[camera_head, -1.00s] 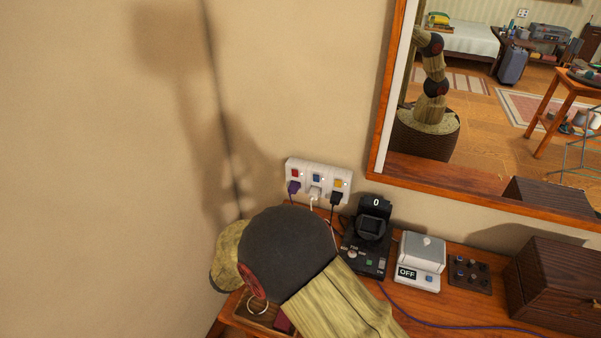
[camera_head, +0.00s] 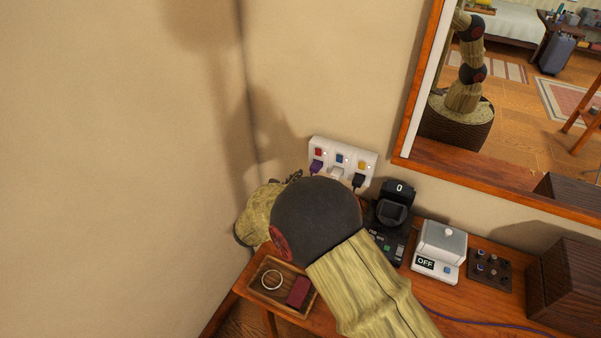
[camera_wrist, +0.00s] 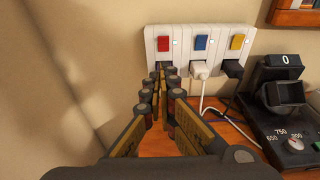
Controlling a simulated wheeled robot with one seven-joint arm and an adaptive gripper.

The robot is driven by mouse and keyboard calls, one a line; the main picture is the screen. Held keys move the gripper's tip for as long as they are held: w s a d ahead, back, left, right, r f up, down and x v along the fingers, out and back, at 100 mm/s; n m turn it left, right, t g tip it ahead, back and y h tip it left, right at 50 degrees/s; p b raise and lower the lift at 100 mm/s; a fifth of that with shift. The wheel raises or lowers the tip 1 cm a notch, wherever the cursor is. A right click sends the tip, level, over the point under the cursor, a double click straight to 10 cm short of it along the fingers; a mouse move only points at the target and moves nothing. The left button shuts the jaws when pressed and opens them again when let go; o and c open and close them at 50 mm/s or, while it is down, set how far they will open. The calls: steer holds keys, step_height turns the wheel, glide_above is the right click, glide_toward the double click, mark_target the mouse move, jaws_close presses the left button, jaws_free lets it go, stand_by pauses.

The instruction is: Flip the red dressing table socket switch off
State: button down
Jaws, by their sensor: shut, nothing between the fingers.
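The white wall socket strip (camera_head: 328,144) holds a red switch (camera_head: 318,152) at its left end, a blue switch (camera_head: 340,158) in the middle and a yellow switch (camera_head: 362,165) at the right. In the head view the tips (camera_head: 296,177) show dark at the left of the strip, and my arm covers most of the gripper.
A white plug (camera_wrist: 200,70) and a black plug (camera_wrist: 233,70) sit under the blue and yellow switches. A black device (camera_head: 390,222), an OFF box (camera_head: 438,250) and a wooden tray (camera_head: 262,288) stand on the table. The left wall (camera_head: 120,170) is bare.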

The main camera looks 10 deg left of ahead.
steer(key=b, duration=0.3)
glide_toward(316, 152)
steer(key=w+f, duration=0.1)
steer(key=w, duration=0.1)
steer(key=w+d+f, duration=0.1)
steer(key=w, duration=0.1)
steer(key=shift+w+d+f, duration=0.1)
steer(key=shift+d+f, duration=0.05)
steer(key=shift+d, duration=0.1)
steer(key=shift+w+d, duration=0.25)
steer(key=shift+w, duration=0.45)
steer(key=shift+w+d+r, duration=0.15)
steer(key=shift+w+r, duration=0.2)
steer(key=shift+r, duration=0.15)
steer(key=shift+w+p, duration=0.1)
steer(key=shift+p, duration=0.45)
steer(key=shift+f, duration=0.1)
